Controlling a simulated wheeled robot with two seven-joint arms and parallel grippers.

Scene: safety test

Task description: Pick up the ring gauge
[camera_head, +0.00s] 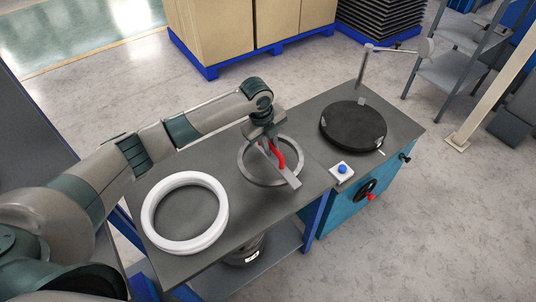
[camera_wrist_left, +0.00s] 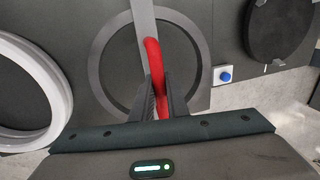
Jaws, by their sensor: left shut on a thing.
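The ring gauge (camera_head: 291,179) is a flat grey ring with a grey bar across it and a curved red handle. It is at the right part of the dark grey table top; I cannot tell whether it touches the table. My left gripper (camera_head: 268,144) comes down over its middle and is shut on the red handle. In the left wrist view the gauge's bar (camera_wrist_left: 143,20) runs up from the handle, and the fingers (camera_wrist_left: 160,92) close around the handle, hiding part of it. My right gripper is not in view.
A thick white ring (camera_head: 155,228) lies on the table (camera_head: 140,195) left of the gauge. To the right, a turquoise-sided unit carries a black round plate (camera_head: 353,124), an upright post (camera_head: 363,75) and a blue button (camera_head: 342,169). Boxes on a blue pallet stand behind.

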